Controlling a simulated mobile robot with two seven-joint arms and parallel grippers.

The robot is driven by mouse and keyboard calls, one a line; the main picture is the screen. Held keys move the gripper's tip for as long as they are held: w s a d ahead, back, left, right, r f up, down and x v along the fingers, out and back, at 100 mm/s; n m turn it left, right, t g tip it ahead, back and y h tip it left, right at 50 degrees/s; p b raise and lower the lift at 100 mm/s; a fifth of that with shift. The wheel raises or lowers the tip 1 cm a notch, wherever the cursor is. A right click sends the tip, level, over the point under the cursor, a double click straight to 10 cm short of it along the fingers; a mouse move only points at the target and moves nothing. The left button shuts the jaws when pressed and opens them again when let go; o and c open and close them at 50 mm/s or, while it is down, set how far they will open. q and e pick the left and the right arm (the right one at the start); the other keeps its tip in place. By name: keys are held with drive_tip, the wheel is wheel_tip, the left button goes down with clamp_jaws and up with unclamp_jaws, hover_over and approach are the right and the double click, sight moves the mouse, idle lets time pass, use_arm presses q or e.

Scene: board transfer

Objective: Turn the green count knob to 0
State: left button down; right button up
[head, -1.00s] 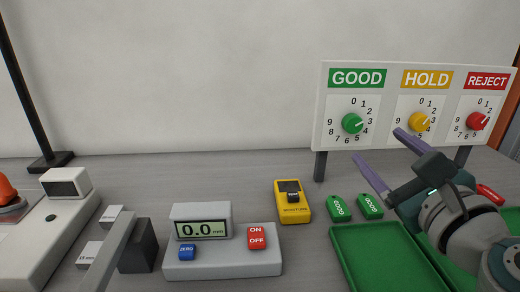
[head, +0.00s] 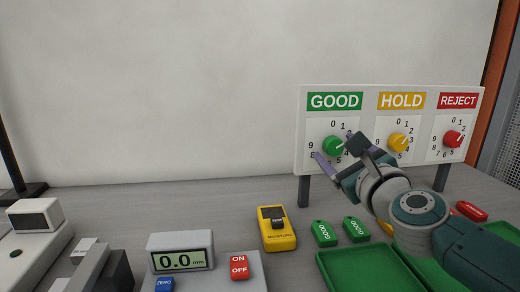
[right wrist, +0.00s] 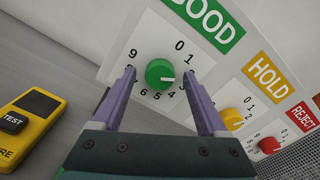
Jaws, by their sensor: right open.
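The green count knob (head: 333,146) sits on the white board under the GOOD label (head: 335,101). In the right wrist view the knob (right wrist: 159,74) is round, and its white mark points right, roughly towards 3; nearby digits are partly hidden by a finger. My right gripper (head: 335,148) is open in front of the GOOD dial. In the right wrist view its two purple fingers (right wrist: 160,73) stand on either side of the knob, with gaps visible between them and it. My left gripper is not in view.
The yellow HOLD knob (head: 398,142) and red REJECT knob (head: 453,138) are to the right on the board. Below are a yellow meter (head: 277,238), green GOOD tags (head: 324,233) and a green tray (head: 345,272). A grey display unit (head: 181,240) stands left.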

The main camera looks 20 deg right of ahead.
drive_tip(key=shift+c, duration=0.2)
clamp_jaws()
idle(0.4)
